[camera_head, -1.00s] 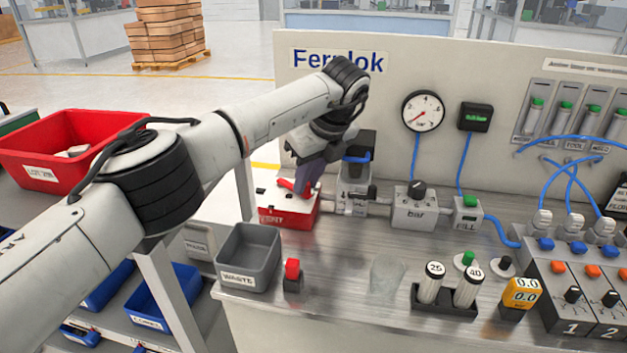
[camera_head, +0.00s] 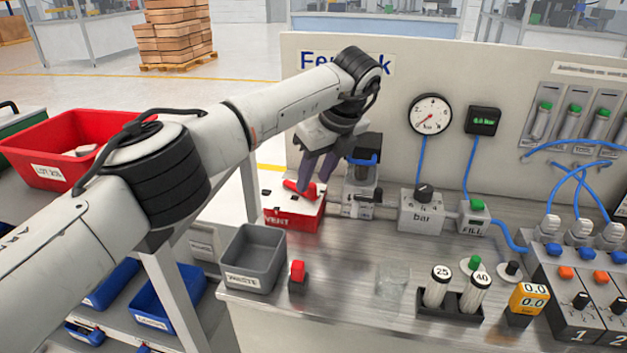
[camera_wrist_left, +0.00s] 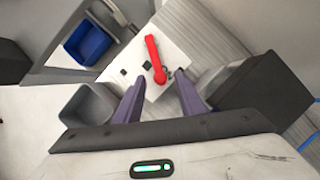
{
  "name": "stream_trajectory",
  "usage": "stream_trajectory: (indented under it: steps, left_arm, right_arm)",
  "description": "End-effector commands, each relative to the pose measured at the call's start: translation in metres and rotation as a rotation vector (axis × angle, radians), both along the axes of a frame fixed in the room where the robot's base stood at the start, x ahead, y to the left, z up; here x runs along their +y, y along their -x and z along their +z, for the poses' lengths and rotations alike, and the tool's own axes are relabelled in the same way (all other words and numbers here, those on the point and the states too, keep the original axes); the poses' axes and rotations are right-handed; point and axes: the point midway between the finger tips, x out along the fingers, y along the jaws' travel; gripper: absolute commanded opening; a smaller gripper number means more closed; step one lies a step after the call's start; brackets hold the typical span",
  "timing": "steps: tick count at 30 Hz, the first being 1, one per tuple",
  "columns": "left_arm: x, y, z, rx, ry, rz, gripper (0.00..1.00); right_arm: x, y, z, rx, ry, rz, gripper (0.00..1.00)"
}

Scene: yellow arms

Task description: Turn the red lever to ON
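The red lever (camera_head: 300,188) lies on the white top of the red-sided box (camera_head: 294,217) marked VENT, left of the grey valve blocks. In the left wrist view the lever (camera_wrist_left: 155,60) points up and slightly left from its pivot on the white plate. My left gripper (camera_head: 318,176) is just above the lever, fingers pointing down. In the left wrist view its two purple fingers (camera_wrist_left: 158,92) stand apart with nothing between them, and the lever lies beyond the tips. Any ON mark is too small to read. My right gripper is not in view.
A grey WASTE bin (camera_head: 252,258) and a red button (camera_head: 297,270) stand in front of the box. A filter unit (camera_head: 362,185) and pressure regulator (camera_head: 421,212) stand to its right. A panel rises behind. The bench front between the button and clear cup (camera_head: 392,278) is free.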

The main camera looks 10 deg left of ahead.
Motion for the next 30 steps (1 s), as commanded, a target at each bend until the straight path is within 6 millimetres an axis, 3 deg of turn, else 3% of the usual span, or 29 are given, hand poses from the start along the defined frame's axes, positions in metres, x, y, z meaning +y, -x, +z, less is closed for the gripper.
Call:
stream_trajectory:
  steps: [6, 12, 24, 30]
  left_arm:
    - [-0.015, 0.010, 0.043, -0.005, 0.000, -0.003, 0.36]
    - [-0.023, 0.018, 0.070, -0.004, 0.001, -0.002, 0.36]
    - [-0.026, 0.020, 0.079, -0.002, 0.000, -0.001, 0.36]
    - [-0.014, 0.017, 0.073, 0.007, 0.017, 0.011, 0.03]
  right_arm:
    - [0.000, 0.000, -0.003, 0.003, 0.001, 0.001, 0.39]
    - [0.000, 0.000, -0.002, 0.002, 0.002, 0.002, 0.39]
    - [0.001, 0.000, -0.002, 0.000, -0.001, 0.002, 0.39]
    - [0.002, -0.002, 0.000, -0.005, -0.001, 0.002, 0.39]
